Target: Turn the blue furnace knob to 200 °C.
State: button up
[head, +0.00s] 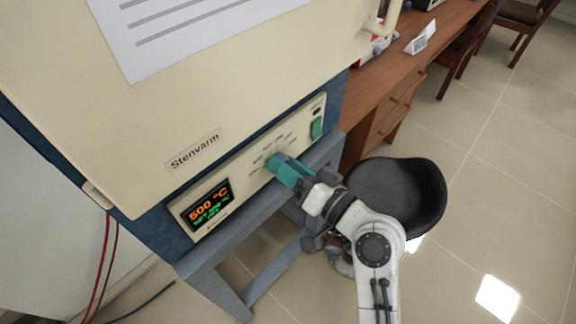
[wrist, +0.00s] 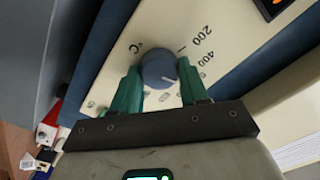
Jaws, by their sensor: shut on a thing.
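The furnace has a cream door (head: 240,80) and a blue body (head: 155,232). On its cream control panel (wrist: 135,32) is a round grey-blue knob (wrist: 157,68), mostly hidden by my fingers in the head view. My gripper (wrist: 155,88) has its green fingers on either side of the knob and is shut on it; it also shows in the head view (head: 279,164). The wrist view shows 200 and 400 beside the knob. A faint pale mark on the knob faces lower right, away from 200. The display (head: 208,206) reads 500 °C in orange; its small green text is unclear.
A green switch (head: 316,128) sits right of the knob. A grey-blue stand (head: 215,277) carries the furnace. A black stool (head: 400,192) stands close beside my arm. A wooden desk (head: 372,98) lies behind. Open tiled floor is at the right.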

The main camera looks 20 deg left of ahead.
jog(key=c, duration=0.4)
jog(key=shift+o, duration=0.2)
jog(key=shift+f+b, duration=0.15)
jog(key=shift+b, duration=0.4)
jog(key=n+b, duration=1.1)
jog(key=b, duration=0.5)
jog(key=shift+s+n+b, duration=0.1)
jog(key=shift+n+b, duration=0.2)
jog(key=shift+n, duration=0.1)
jog(key=o, duration=1.1)
jog(key=shift+r, duration=0.2)
jog(key=shift+c, duration=0.2)
